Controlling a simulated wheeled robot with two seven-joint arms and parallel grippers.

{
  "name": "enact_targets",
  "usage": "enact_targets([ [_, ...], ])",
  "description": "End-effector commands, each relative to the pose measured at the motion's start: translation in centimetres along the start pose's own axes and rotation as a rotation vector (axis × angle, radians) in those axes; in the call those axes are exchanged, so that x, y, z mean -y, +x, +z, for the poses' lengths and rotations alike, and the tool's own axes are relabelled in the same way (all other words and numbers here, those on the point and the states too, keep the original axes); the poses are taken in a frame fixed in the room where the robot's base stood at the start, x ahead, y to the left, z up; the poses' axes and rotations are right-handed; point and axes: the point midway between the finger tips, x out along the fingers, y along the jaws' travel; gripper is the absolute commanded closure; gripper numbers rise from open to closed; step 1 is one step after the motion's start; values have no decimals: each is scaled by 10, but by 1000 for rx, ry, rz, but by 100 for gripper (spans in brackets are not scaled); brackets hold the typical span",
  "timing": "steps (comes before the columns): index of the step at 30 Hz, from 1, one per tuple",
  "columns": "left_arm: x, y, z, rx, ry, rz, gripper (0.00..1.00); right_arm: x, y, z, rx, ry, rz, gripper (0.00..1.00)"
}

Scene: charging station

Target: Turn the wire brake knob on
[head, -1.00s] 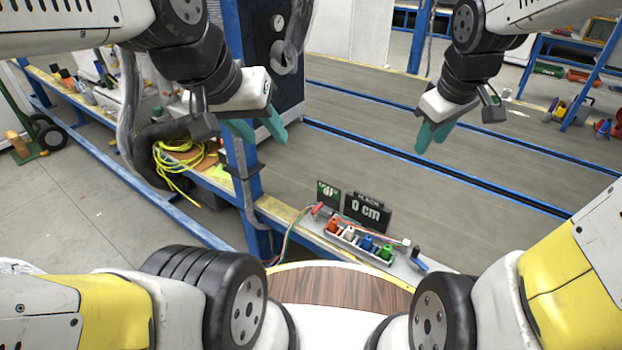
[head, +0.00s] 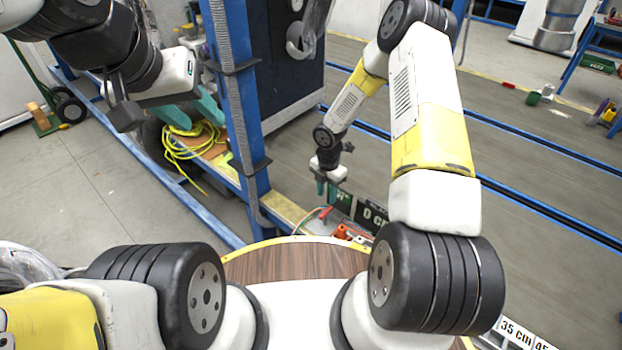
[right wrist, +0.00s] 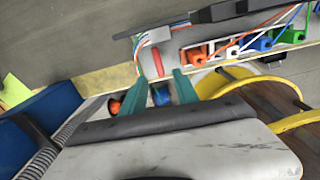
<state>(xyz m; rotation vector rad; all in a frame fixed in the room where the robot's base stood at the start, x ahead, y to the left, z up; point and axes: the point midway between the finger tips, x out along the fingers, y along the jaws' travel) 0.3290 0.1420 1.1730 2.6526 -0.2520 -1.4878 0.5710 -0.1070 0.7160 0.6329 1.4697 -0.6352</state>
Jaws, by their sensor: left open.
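The wire brake knob is not clearly identifiable. In the right wrist view a red lever-like part (right wrist: 157,62) stands on a grey fitting just beyond my right gripper (right wrist: 158,84). The gripper's two teal fingers are apart, with nothing held between them. A blue round part (right wrist: 160,96) shows lower down between the fingers, and an orange one (right wrist: 115,105) lies left of them. In the head view my right gripper (head: 321,187) points down beside the small black display. My left gripper (head: 190,108) is open and empty at upper left, away from the station.
Orange, white, blue and green connectors (right wrist: 232,50) with wires sit in a row right of my right gripper. A blue post (head: 237,100) stands between my grippers. Yellow hose (head: 185,150) lies coiled at left.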

Motion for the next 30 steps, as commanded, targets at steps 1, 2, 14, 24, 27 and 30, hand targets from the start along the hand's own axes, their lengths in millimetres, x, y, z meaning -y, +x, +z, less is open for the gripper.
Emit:
enact_targets([
  [1,0,0,0,0,0,0,57,0,7,-2,-6,-15,-1,64],
  [2,0,0,0,0,0,0,57,0,9,-3,-8,-22,-2,64],
  [14,0,0,0,0,0,0,57,0,66,-4,-8,-25,-3,64],
  [24,0,0,0,0,0,0,57,0,86,-3,-6,-24,-1,64],
  [27,0,0,0,0,0,0,57,0,86,-3,-6,-23,-1,64],
  [30,0,0,0,0,0,0,57,0,86,-3,-6,-23,-1,72],
])
